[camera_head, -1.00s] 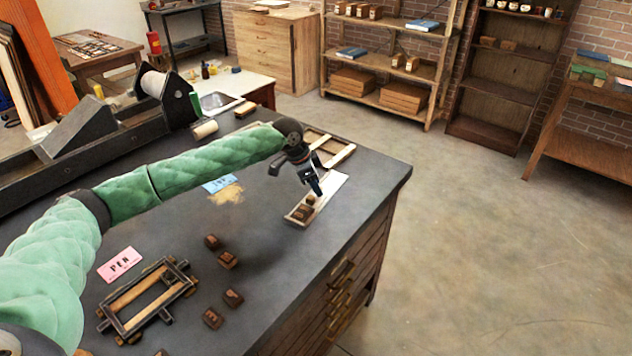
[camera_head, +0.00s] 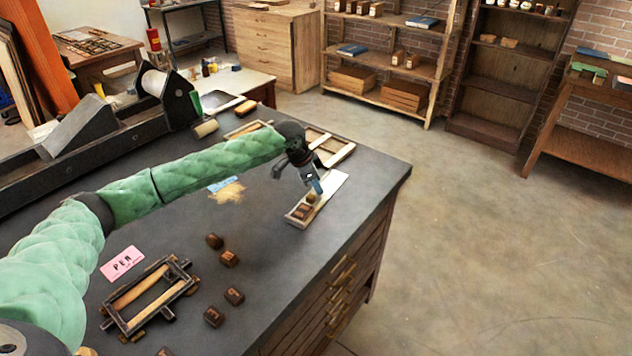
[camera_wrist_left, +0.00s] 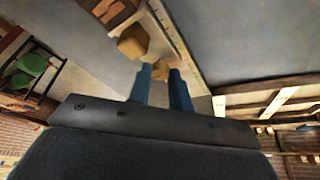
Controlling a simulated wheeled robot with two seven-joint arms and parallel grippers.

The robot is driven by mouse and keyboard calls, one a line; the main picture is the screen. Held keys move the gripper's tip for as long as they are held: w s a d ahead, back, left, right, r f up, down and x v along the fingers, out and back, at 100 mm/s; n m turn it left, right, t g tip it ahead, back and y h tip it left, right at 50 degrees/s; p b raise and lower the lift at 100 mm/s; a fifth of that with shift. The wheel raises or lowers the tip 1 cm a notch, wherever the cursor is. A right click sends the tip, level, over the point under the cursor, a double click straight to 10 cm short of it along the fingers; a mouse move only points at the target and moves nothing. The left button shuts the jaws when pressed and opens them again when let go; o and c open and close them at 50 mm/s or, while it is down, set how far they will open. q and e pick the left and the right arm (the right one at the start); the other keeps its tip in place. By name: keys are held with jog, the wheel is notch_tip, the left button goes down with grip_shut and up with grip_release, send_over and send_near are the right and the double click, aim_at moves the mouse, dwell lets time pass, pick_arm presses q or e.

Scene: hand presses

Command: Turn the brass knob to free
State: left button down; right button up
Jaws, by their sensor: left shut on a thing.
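A shallow pale tray (camera_head: 333,190) lies near the right edge of the dark bench. In it are a dark brown block (camera_head: 301,213) and a small brownish rounded piece beside it (camera_head: 311,198). My left gripper (camera_head: 317,188) reaches down over the tray. In the left wrist view, the blue fingers of my left gripper (camera_wrist_left: 162,74) are closed around a small brass-coloured piece, which looks like the brass knob (camera_wrist_left: 161,66). A larger tan block (camera_wrist_left: 133,42) stands just beyond it. The fingers hide part of the knob, so its turn angle cannot be told. My right gripper is out of view.
Several loose brown blocks (camera_head: 229,259) lie mid-bench. A dark frame with wooden bars (camera_head: 150,295) and a pink card marked PEN (camera_head: 122,263) lie at the near left. A wooden frame (camera_head: 333,150) lies behind the tray. The bench's right edge is close.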

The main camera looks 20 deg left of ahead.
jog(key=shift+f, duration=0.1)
pick_arm(q)
jog(key=c, duration=1.3)
grip_release()
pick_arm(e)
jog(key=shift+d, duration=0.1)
pick_arm(q)
jog(key=shift+r, duration=0.2)
jog(key=shift+b+v, duration=1.3)
jog(key=shift+v, duration=2.4)
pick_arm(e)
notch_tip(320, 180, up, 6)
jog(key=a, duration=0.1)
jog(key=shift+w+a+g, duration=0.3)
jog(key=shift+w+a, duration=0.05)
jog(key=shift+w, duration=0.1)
